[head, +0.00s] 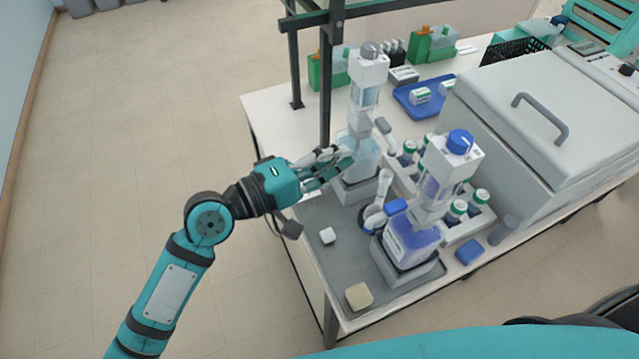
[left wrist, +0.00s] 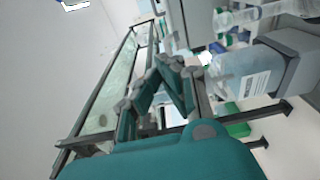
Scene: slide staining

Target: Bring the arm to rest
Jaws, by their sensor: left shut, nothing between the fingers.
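My left arm comes in from the left in the head view, and its teal gripper (head: 335,160) is at the left edge of the bench. The gripper is shut and empty, its fingertips close beside the clear-liquid dispenser bottle (head: 362,150); whether they touch it I cannot tell. In the left wrist view the finger linkages (left wrist: 160,75) come together, with the labelled clear bottle (left wrist: 245,78) to their right. The blue-liquid dispenser bottle (head: 412,240) stands upright nearer the front. My right gripper is out of view.
A dark frame post (head: 325,90) rises behind the gripper. A large lidded machine (head: 550,120) fills the right. The floor (head: 130,110) left of the bench is clear.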

